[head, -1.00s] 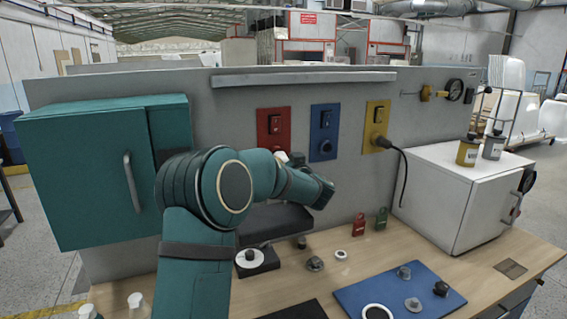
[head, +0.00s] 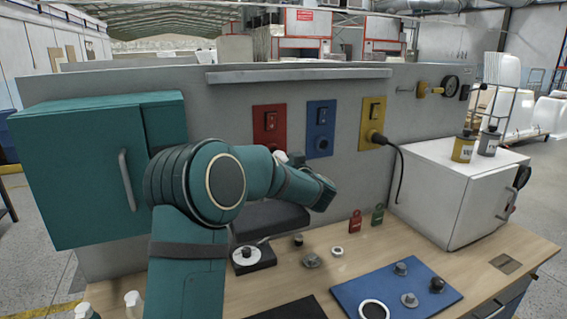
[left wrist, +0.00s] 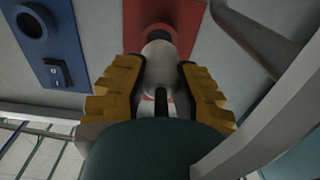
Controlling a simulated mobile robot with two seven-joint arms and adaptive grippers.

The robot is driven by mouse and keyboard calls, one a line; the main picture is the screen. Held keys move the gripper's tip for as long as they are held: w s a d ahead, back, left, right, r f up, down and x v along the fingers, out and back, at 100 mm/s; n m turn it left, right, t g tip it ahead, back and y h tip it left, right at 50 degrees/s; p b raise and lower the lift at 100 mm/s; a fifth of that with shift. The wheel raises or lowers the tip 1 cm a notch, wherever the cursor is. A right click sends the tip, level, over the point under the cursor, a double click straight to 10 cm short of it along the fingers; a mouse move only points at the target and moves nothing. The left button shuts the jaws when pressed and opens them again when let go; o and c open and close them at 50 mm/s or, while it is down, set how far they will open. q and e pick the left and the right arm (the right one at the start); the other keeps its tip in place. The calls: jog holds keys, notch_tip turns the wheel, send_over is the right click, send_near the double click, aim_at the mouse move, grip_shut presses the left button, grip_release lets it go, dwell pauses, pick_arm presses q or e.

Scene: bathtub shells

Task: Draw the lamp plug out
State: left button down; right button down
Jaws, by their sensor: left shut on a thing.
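My left gripper (left wrist: 158,72) is shut on a pale plug (left wrist: 160,58) with a dark cord running back between the fingers. The plug points at the socket of the red panel (left wrist: 147,14); a dark ring shows between them. I cannot tell how deep the plug sits. In the head view the red panel (head: 270,124) is on the grey wall, and my left arm hides most of the gripper there. A dark lamp-like thing with a round white top on its base (head: 253,258) stands on the bench, partly behind my arm. My right gripper is out of view.
A blue panel (head: 321,128) and a yellow panel (head: 373,123) with a black plug (head: 377,139) are to the right. A teal cabinet (head: 75,175) is left, a white cabinet (head: 455,195) right. A blue mat (head: 350,292) with several small parts lies in front.

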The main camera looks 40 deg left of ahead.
pick_arm(q)
jog(key=shift+d, duration=0.1)
jog(key=shift+v, duration=2.45)
